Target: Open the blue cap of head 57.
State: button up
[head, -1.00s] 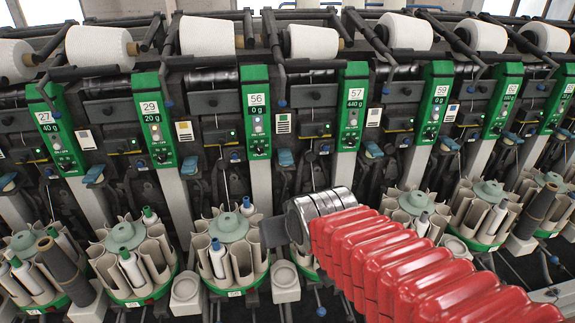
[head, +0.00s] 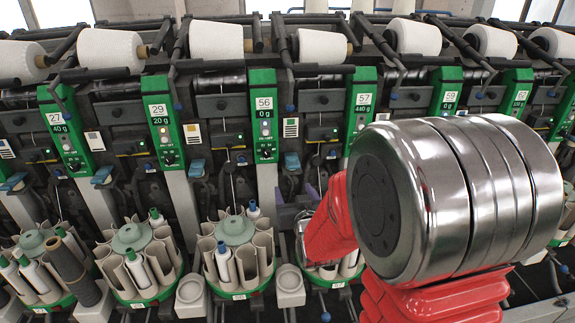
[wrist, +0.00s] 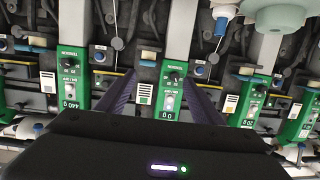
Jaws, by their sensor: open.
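The head 57 panel (head: 361,108) is green, reads 440 g, and stands upright right of centre in the head view. A blue cap (head: 292,162) sits left of and below it, between the 56 and 57 panels. Caps repeat along the row, and my arm covers the area right below panel 57. My gripper (head: 298,212) is lower than this cap, partly hidden by my red arm, and apart from it. In the wrist view its two dark purple fingers (wrist: 160,82) are spread and empty.
The head 56 panel (head: 264,118) is left of panel 57 and the head 59 panel (head: 447,92) is right. A round bobbin magazine (head: 236,232) stands low, close left of my gripper. White cones (head: 322,46) line the top.

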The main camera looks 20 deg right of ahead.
aim_at(295, 166)
jog(key=d+f+t, duration=0.1)
jog(key=w+d+f+t+h, duration=0.1)
jog(key=shift+d+f, duration=0.2)
jog(key=shift+d, duration=0.15)
jog(key=shift+w, duration=0.1)
jog(key=w+d, duration=0.1)
jog(key=w, duration=0.8)
jog(key=w+d, duration=0.1)
jog(key=w, duration=0.3)
jog(key=shift+w+d, duration=0.15)
jog(key=shift+d, duration=0.2)
jog(key=shift+c, duration=0.4)
jog(key=c, duration=1.4)
